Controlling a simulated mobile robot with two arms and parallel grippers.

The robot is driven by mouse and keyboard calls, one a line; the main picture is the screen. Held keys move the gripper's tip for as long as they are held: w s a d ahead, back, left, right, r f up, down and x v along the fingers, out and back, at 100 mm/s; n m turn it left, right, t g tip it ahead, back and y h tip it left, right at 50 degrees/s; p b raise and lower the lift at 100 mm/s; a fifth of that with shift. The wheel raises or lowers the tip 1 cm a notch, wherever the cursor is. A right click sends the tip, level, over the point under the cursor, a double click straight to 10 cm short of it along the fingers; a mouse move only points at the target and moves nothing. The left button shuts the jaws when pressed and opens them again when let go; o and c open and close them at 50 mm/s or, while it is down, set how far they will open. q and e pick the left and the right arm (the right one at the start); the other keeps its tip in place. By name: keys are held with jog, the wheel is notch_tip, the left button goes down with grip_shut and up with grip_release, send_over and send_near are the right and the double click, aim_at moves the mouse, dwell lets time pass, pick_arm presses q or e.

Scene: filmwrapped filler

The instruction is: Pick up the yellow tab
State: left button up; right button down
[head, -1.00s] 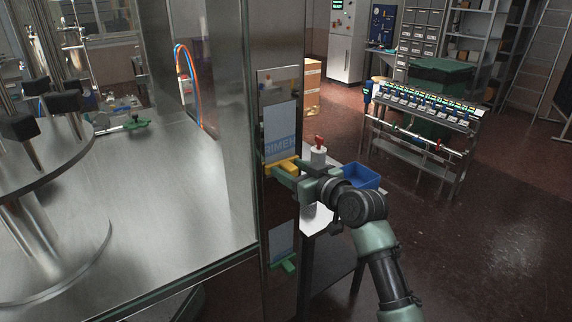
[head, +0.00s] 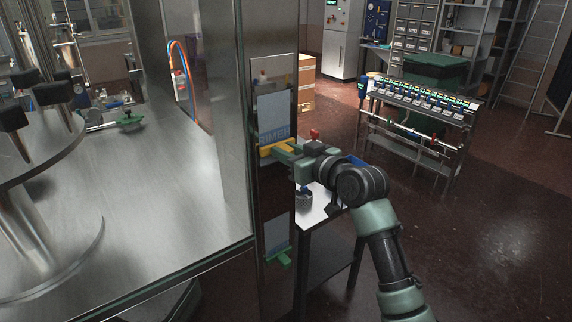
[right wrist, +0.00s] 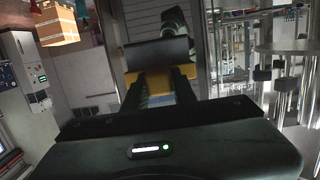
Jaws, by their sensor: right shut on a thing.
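The yellow tab (head: 268,151) is on the metal post in the head view, at the lower edge of a pale blue lettered panel (head: 272,118). My right gripper (head: 284,148) comes in from the right and is shut on the tab. In the right wrist view the yellow tab (right wrist: 158,84) shows between the two dark fingers. Part of the tab is hidden by the fingers. A second, green tab (head: 279,257) sits lower on the same post under another pale panel (head: 277,233). My left gripper is not in view.
A steel worktop with a round stand (head: 40,190) fills the left. A rack of devices (head: 420,105) is farther back. Red floor is clear at the right.

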notch_tip(320, 180, up, 5)
jog(key=shift+f+b, duration=0.15)
jog(key=shift+b, duration=0.75)
jog(key=f+b+v, duration=0.3)
jog(key=b+v, duration=0.3)
jog(key=v, duration=1.2)
jog(key=s+d+r+p, duration=0.4)
jog(key=s+r+p, duration=0.1)
jog(key=r+p, duration=0.2)
jog(key=shift+s, duration=0.4)
